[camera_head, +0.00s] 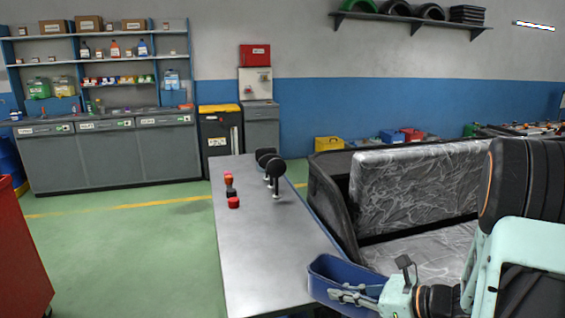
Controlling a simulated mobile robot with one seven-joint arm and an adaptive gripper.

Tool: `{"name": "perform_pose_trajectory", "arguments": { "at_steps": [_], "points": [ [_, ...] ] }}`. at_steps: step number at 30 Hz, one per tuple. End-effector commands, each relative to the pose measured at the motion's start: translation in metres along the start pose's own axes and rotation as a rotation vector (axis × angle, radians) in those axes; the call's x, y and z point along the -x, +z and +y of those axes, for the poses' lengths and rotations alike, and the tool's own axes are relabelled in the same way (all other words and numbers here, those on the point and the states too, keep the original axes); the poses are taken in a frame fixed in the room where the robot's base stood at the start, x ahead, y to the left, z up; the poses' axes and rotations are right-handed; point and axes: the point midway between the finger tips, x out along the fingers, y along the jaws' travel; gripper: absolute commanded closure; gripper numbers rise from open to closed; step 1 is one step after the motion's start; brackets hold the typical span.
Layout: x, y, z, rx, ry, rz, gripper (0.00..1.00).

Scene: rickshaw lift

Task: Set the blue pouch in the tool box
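A dark blue open-topped container (322,270) sits at the near right edge of the grey table, low in the view. I take it for the tool box, but cannot be sure. My gripper (338,293) reaches in from the right, and its metal fingers overlap this container in the picture. I cannot tell whether the fingers are inside it, above it or in front of it, nor whether they are open. I cannot make out a separate blue pouch; the container's inside is only partly visible.
The long grey table (262,245) is mostly bare. It bears small red and dark items (234,202) and black round-headed pieces on stands (277,178). A dark vehicle body with a silvery seat (415,190) stands to the right. A red cabinet (18,255) is at left, with open green floor between.

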Motion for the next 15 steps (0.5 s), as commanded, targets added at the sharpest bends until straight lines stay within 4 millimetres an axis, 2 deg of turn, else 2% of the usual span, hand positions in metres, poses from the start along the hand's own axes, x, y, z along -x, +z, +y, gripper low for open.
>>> {"name": "perform_pose_trajectory", "arguments": {
  "at_steps": [1, 15],
  "points": [
    [0.006, 0.016, 0.0, 0.0, 0.001, -0.001, 1.0],
    [0.032, 0.078, 0.0, -0.001, 0.001, -0.001, 1.0]
  ]
}}
